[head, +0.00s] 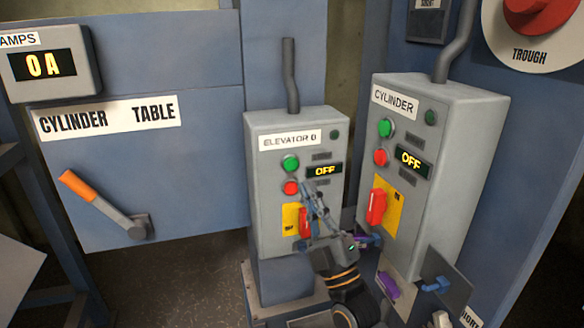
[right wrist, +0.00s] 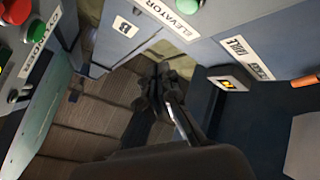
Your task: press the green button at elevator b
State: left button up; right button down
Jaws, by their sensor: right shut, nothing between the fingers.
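The elevator control box (head: 262,200) is grey, with a label reading ELEVATOR and a final character that is hard to read. Its round green button (head: 290,163) is at the upper left of the face, above a red button (head: 291,187). A display (head: 324,170) beside them reads OFF. My right gripper (head: 308,191) is shut and empty, its tips in front of the box, below and right of the green button; I cannot tell whether they touch it. In the right wrist view, the gripper (right wrist: 167,80) points toward the box's label (right wrist: 168,17). My left gripper is not in view.
A similar CYLINDER box (head: 455,140) with its own green button (head: 386,128) stands close on the right. A red switch (head: 376,207) projects from it. The CYLINDER TABLE panel with an orange-handled lever (head: 105,206) is at left. Purple and blue handles (head: 389,286) sit low right.

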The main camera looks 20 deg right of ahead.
aim_at(291, 165)
jog(key=shift+w+a+b, duration=0.15)
jog(key=shift+w+b, duration=0.95)
jog(key=shift+w, duration=2.45)
jog(key=shift+w, duration=0.15)
jog(key=shift+w, duration=0.3)
jog(key=shift+w, duration=0.45)
jog(key=shift+s, duration=0.95)
